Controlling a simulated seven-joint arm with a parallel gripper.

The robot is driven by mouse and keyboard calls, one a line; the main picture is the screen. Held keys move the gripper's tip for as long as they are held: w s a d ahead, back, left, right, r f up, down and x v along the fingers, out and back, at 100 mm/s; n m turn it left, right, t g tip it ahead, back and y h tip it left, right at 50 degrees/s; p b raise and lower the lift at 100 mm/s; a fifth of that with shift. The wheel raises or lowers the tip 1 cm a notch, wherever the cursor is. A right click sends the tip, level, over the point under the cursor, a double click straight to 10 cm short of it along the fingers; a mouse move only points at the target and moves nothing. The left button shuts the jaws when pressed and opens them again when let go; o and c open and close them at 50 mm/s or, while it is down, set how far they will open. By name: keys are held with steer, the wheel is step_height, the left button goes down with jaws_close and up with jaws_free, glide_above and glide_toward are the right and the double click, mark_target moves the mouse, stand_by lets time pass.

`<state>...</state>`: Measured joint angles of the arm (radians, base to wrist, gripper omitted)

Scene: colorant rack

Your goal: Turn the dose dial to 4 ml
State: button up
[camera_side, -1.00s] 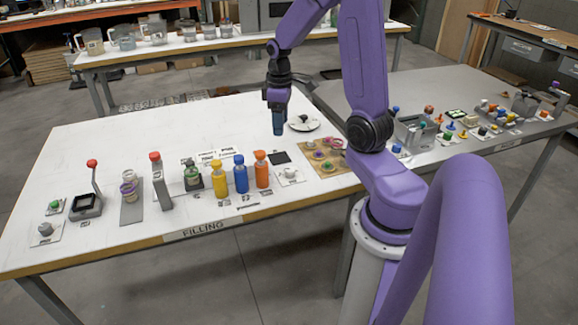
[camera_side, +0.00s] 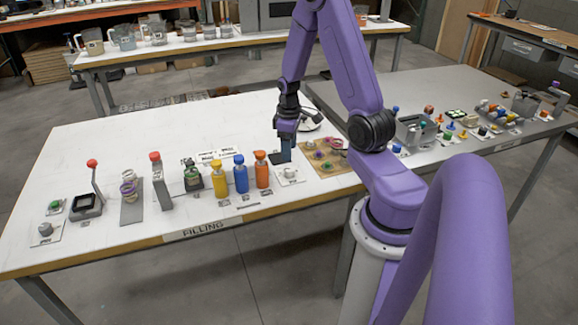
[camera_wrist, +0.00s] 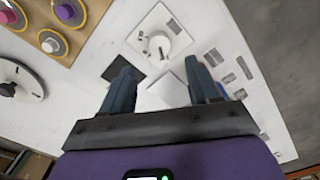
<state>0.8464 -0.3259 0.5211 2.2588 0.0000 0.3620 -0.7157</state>
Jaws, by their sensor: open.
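A white plate with a round grey-white knob (camera_side: 290,174), which looks like the dose dial, lies near the front edge of the table, right of the orange bottle. In the wrist view the dial (camera_wrist: 158,45) shows as a pale disc with a small raised handle, ahead of my fingertips. Its scale marks are too small to read. My gripper (camera_side: 286,154) is open and empty, pointing down just behind the dial and apart from it. In the wrist view my gripper (camera_wrist: 160,80) has its two dark fingers spread wide, with bare pale surface between them.
Yellow (camera_side: 220,180), blue (camera_side: 241,175) and orange (camera_side: 262,170) bottles stand left of the dial. A tan board with coloured rings (camera_side: 343,175) lies to the right. A dark square pad (camera_wrist: 118,70) and a round white dish (camera_wrist: 35,85) lie nearby.

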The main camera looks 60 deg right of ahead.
mark_target(290, 169)
steer(key=shift+f, duration=3.75)
steer(key=c, duration=1)
steer(key=shift+c, duration=0.2)
steer(key=shift+m, duration=0.3)
steer(key=m, duration=0.5)
steer(key=shift+d+m, duration=0.1)
steer(key=shift+m, duration=0.2)
steer(key=m, duration=0.5)
steer(key=shift+m, duration=0.4)
